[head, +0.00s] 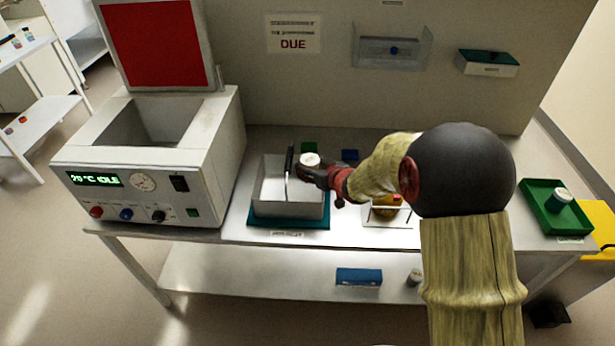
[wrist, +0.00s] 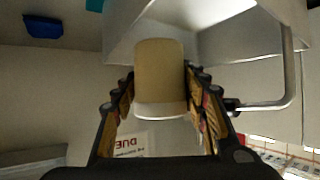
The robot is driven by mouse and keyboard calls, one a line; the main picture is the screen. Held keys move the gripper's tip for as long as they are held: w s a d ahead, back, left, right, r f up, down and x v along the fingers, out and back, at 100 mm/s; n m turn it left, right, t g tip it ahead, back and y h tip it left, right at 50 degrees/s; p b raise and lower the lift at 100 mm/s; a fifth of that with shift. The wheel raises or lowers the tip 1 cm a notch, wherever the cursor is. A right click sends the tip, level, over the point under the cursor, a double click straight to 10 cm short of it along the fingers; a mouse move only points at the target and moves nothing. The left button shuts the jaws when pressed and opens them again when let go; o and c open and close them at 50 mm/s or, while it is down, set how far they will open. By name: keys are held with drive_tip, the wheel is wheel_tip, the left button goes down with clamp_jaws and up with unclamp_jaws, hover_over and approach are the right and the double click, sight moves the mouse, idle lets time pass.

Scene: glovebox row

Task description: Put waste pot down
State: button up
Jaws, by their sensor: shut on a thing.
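My gripper (head: 313,170) is shut on a pot, the waste pot (head: 310,159), which has a white lid. In the wrist view the pot (wrist: 160,75) has a beige body and sits between both fingers (wrist: 160,100). In the head view the pot appears at the back right corner of a pale open bin (head: 275,207). I cannot tell whether it is over the bin or behind it, or whether it touches anything. My arm hides part of the bench to the right.
The bin, with an upright handle (head: 289,160), stands on a teal mat (head: 262,222). A bath unit (head: 150,180) with its red lid raised is at left. Green and blue squares (head: 350,155) lie behind. A green tray (head: 540,205) with another pot (head: 558,200) is at right.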

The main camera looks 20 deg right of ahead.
wheel_tip(320, 180, down, 2)
drive_tip(key=shift+f+b, duration=0.25)
drive_tip(key=shift+b, duration=0.2)
drive_tip(key=shift+w+a+f+b, duration=0.1)
drive_tip(key=shift+a+f+b, duration=0.15)
drive_tip(key=shift+b, duration=0.05)
drive_tip(key=shift+a+r, duration=0.1)
drive_tip(key=shift+a, duration=0.05)
drive_tip(key=shift+f+b, duration=0.3)
drive_tip(key=shift+f, duration=0.3)
drive_tip(key=o, duration=1.3)
